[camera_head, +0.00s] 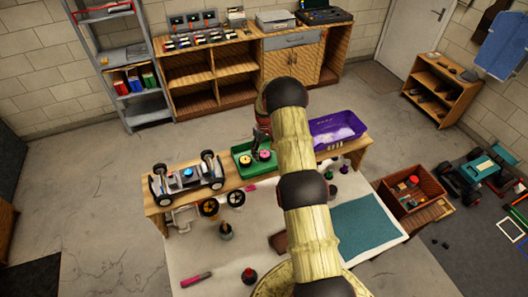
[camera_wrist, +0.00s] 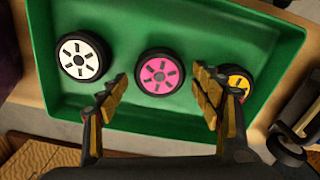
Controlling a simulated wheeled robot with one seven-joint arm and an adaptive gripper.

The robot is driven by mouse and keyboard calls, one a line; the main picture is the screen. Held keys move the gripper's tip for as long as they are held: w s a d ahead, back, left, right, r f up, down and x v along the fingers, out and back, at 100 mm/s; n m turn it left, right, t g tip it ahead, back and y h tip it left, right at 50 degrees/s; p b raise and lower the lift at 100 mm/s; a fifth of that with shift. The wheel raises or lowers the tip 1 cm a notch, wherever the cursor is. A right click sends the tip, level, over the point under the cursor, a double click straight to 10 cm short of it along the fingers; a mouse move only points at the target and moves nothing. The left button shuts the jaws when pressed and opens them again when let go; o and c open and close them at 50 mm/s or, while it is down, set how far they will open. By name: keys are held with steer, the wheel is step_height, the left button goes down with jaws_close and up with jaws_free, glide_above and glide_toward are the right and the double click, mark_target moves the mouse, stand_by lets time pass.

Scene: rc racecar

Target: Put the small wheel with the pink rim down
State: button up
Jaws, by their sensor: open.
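The small wheel with the pink rim (camera_wrist: 160,72) lies flat in the green tray (camera_wrist: 205,38), between a wheel with a white rim (camera_wrist: 80,58) and one with a yellow rim (camera_wrist: 237,83). My gripper (camera_wrist: 160,84) is open, its fingers apart on either side of the pink-rimmed wheel, with visible gaps to it. In the head view, the pink-rimmed wheel (camera_head: 264,156) and the yellow-rimmed wheel (camera_head: 245,160) show in the tray (camera_head: 254,174). My gripper (camera_head: 262,138) is above the tray there, and my arm hides its right part.
A racecar chassis (camera_head: 188,178) stands left of the tray on the wooden bench. A purple bin (camera_head: 338,128) stands on the right.

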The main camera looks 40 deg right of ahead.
mark_target(264, 153)
steer(key=shift+w+r+b, duration=0.1)
steer(key=shift+r+b, duration=0.2)
steer(key=shift+r, duration=0.2)
step_height(264, 153, up, 11)
steer(key=b, duration=0.3)
steer(key=s+a+r+t, duration=0.1)
steer(key=s+a+r, duration=0.3)
steer(key=a+r, duration=0.3)
steer(key=s+a+r+t, duration=0.1)
steer(key=s+a+r, duration=0.3)
steer(key=r, duration=0.6)
steer(key=s+a+r, duration=0.3)
steer(key=a+r, duration=0.4)
steer(key=r, duration=0.1)
steer(key=s+a+r+t, duration=0.1)
steer(key=s+a+r, duration=0.25)
steer(key=s, duration=0.25)
steer(key=s+a+r+t, duration=0.1)
steer(key=s+a+r, duration=0.2)
steer(key=s+a, duration=0.5)
steer(key=s, duration=0.5)
steer(key=s+a+f+t, duration=0.1)
steer(key=s+a, duration=0.1)
steer(key=s, duration=0.6)
steer(key=shift+a+f+t, duration=0.2)
steer(key=shift+a+t, duration=0.1)
steer(key=shift+a, duration=0.1)
steer(key=shift+s, duration=0.15)
